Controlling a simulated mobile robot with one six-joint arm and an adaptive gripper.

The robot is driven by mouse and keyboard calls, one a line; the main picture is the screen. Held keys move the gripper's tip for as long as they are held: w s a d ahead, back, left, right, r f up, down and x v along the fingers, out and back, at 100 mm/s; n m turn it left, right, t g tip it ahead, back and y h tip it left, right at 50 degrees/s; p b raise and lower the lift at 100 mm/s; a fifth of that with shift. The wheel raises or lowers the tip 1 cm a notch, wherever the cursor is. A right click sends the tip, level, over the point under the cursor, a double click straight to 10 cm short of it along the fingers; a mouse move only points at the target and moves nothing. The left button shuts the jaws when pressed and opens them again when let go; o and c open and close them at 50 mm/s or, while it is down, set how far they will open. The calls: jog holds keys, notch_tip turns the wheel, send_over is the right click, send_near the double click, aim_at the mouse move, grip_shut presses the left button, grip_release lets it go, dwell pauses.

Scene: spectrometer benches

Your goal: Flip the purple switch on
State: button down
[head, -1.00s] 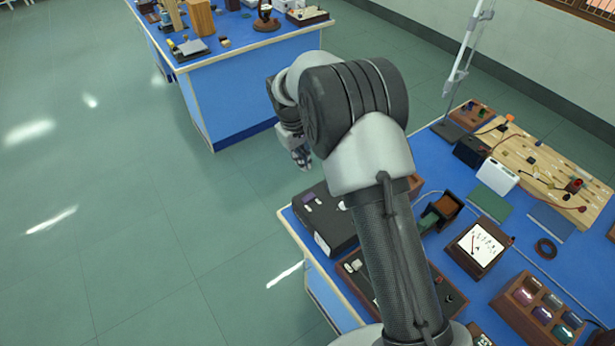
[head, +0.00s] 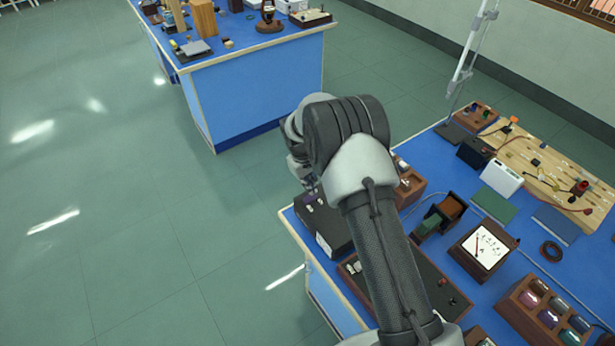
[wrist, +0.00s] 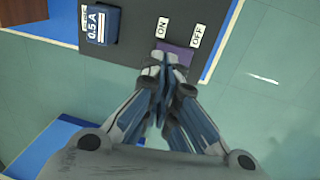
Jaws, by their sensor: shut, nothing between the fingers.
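The purple switch (wrist: 178,49) shows in the wrist view on a dark box (wrist: 130,50), between a white ON label (wrist: 162,28) on the left and a white OFF label (wrist: 196,37) on the right. My gripper (wrist: 167,62) is shut and empty. Its fingertips overlap the lower left part of the switch in the picture. I cannot tell whether they touch it or which way the switch is tilted. In the head view the dark box (head: 330,228) sits at the near left corner of the blue bench. My gripper (head: 308,184) is just above it, partly hidden by my arm.
A blue 0.5 A block (wrist: 100,25) sits on the box left of the switch. On the bench (head: 491,208), a meter (head: 482,250), a card box (head: 440,213) and a wooden tray (head: 525,323) stand to the right. Floor is clear on the left.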

jog(key=shift+w+f, duration=0.1)
jog(key=shift+f, duration=0.55)
jog(key=shift+d+f, duration=0.1)
jog(key=shift+w+d+f+b, duration=0.15)
jog(key=shift+f+b, duration=0.25)
jog(key=shift+b, duration=0.3)
jog(key=shift+r, duration=0.1)
